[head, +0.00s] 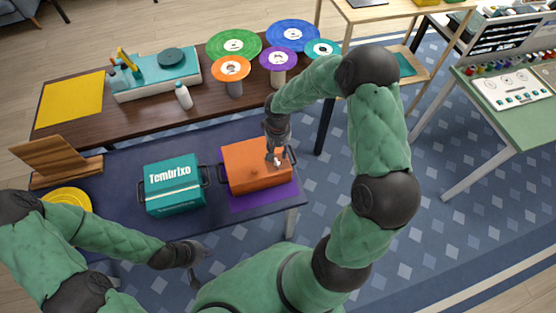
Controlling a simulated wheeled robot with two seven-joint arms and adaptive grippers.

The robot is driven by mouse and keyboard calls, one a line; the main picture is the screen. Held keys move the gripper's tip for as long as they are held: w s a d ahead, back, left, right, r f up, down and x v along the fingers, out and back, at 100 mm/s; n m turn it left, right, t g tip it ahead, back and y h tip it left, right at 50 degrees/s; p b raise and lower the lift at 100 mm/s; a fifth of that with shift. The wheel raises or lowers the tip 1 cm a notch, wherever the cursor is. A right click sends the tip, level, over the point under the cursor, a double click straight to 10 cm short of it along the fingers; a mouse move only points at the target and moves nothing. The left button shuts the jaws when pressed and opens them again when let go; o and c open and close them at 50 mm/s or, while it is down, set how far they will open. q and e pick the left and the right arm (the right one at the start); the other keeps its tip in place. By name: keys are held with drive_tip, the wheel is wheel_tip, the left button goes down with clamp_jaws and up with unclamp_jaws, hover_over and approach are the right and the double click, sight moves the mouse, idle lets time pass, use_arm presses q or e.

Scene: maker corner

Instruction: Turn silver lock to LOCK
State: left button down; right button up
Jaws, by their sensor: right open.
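An orange box (250,178) with dark side handles sits on a purple mat (258,197) on the dark blue table. My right gripper (275,159) points down over the right part of its lid and is open. A small pale, silvery bit shows between or just under its fingertips. I cannot tell whether this is the silver lock, and no lock markings are readable. A small round orange knob (254,173) shows on the lid, left of the gripper. My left gripper (200,266) is low in front of the table, away from the box, with its fingers apart and empty.
A teal box (174,196) with lettering stands left of the orange box. A wooden stand (55,160) and a yellow disc (68,197) lie further left. Behind, a brown table (130,117) holds a white bottle (184,96) and several coloured discs.

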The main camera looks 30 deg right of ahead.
sight(278, 162)
wheel_tip(278, 162, down, 8)
drive_tip(key=shift+f+b, duration=0.1)
drive_tip(key=shift+b, duration=0.5)
clamp_jaws()
